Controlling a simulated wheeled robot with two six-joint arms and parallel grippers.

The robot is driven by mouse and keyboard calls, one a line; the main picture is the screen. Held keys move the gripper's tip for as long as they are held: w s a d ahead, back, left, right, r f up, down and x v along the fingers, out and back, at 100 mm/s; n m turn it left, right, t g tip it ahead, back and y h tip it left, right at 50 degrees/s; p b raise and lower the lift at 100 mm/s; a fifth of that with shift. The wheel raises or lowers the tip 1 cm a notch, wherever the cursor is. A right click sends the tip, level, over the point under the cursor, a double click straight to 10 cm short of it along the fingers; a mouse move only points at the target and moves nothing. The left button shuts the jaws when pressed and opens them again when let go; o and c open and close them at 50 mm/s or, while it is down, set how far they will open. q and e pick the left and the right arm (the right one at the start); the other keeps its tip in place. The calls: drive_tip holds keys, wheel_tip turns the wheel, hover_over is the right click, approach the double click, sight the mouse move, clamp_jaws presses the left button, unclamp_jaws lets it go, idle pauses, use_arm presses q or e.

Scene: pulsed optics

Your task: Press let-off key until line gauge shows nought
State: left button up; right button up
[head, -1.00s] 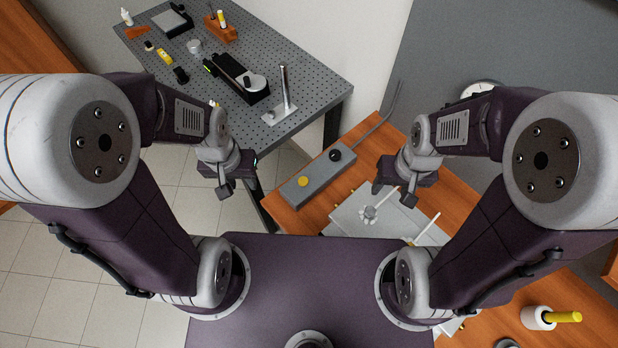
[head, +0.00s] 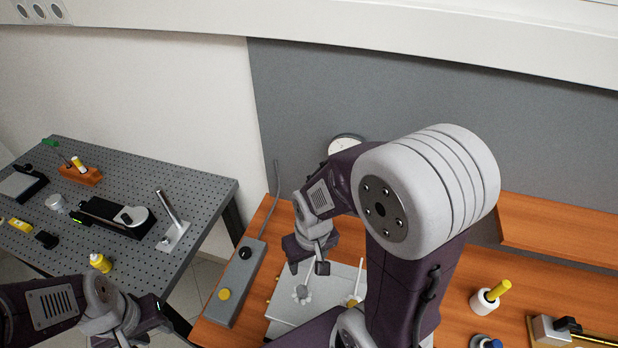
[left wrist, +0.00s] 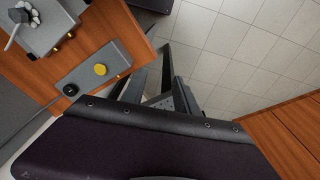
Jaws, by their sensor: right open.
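A grey control box (head: 222,308) lies on the wooden bench, with a yellow button (head: 224,294) and a black button (head: 245,253) on top. I cannot read which one is the let-off key. Both buttons also show in the left wrist view, yellow (left wrist: 100,69) and black (left wrist: 70,90). A round white gauge (head: 345,142) on the grey wall panel is partly hidden by my right arm; its reading is too small to tell. My left gripper (head: 150,322) is left of the box, apart from it, its fingers unclear. My right gripper (head: 307,267) is open above the grey plate, right of the box.
A grey plate (head: 285,325) with a pale knob and rods lies right of the box. A cable (head: 273,190) runs from the box to the wall. A perforated table (head: 190,200) with several tools stands left, across a gap. A yellow-handled white pot (head: 485,302) stands at right.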

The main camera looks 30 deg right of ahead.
idle(0.3)
use_arm(q)
clamp_jaws()
idle(1.6)
